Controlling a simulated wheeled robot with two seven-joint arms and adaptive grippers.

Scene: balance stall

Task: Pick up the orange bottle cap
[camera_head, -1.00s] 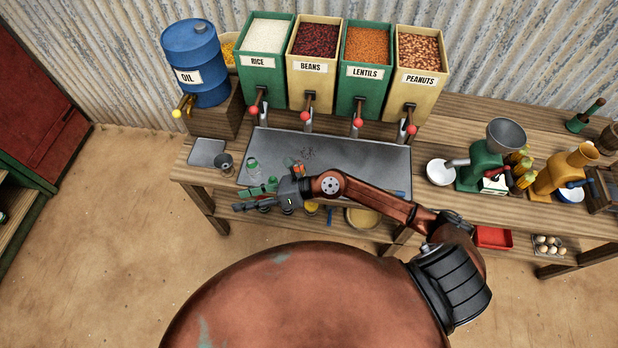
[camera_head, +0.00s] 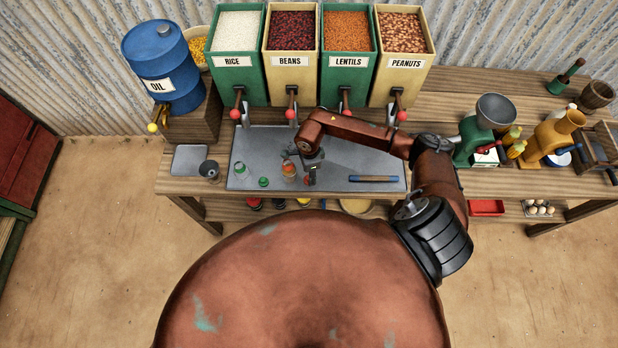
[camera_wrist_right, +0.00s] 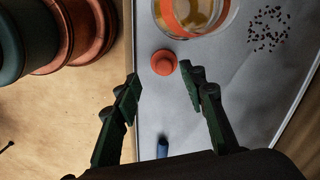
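The orange bottle cap (camera_wrist_right: 164,62) is a small round cap on the grey metal tray (camera_wrist_right: 225,95), near the tray's edge, in the right wrist view. It lies just beyond my right gripper (camera_wrist_right: 160,77), roughly in line with the gap between the dark green fingertips. The right gripper is open and empty. In the head view my right gripper (camera_head: 311,180) points down over the tray, and I cannot make out the cap clearly beside it. A clear jar with an orange ring (camera_wrist_right: 192,14) stands just past the cap. My left gripper is not in view.
A clear green-ringed jar (camera_head: 240,169) and a green cap (camera_head: 263,182) are on the tray's left. A blue bar (camera_head: 374,179) lies at its right. Dark beans (camera_wrist_right: 268,27) are scattered behind. Dispensers with red-knobbed levers, including the rice bin (camera_head: 238,80), stand along the back.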

